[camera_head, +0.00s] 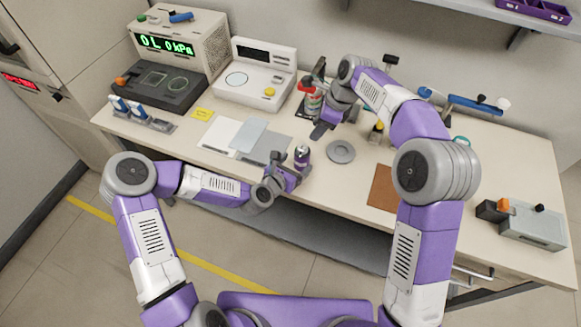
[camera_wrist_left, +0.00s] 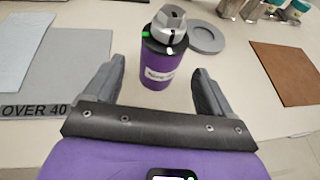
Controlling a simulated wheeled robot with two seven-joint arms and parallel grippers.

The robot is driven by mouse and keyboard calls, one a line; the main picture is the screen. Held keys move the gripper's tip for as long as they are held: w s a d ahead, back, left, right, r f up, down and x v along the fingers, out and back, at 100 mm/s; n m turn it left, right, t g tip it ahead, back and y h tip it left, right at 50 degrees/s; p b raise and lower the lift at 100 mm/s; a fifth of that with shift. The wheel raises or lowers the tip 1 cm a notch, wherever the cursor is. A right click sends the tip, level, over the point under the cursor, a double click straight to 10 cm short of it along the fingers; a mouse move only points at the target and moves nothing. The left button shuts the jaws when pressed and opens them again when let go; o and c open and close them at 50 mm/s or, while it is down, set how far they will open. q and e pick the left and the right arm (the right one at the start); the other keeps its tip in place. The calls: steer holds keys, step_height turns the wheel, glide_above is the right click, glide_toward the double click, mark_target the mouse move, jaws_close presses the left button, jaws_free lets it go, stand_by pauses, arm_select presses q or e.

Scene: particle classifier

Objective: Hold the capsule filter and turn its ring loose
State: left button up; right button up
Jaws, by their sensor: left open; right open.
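The capsule filter (camera_wrist_left: 157,72) is a small purple cylinder with a white label, standing upright on the table. Its top (camera_wrist_left: 174,22) is grey, over a dark ring (camera_wrist_left: 160,47) bearing a green mark and a white mark. In the head view the capsule filter (camera_head: 302,158) stands just beyond my left gripper (camera_head: 290,172). My left gripper is open; in the left wrist view its two fingers point toward the purple body from either side, with nothing gripped.
A round grey dish (camera_head: 341,151) lies right of the capsule filter. A grey mat labelled OVER 40 (camera_wrist_left: 45,85) lies left, a brown mat (camera_head: 384,188) right. A pressure readout box (camera_head: 180,45) and a white scale (camera_head: 255,70) stand at the back. The table's front edge is close.

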mark_target(298, 162)
arm_select(q)
steer(key=shift+x, duration=2.65)
steer(key=shift+c, duration=0.5)
jaws_close()
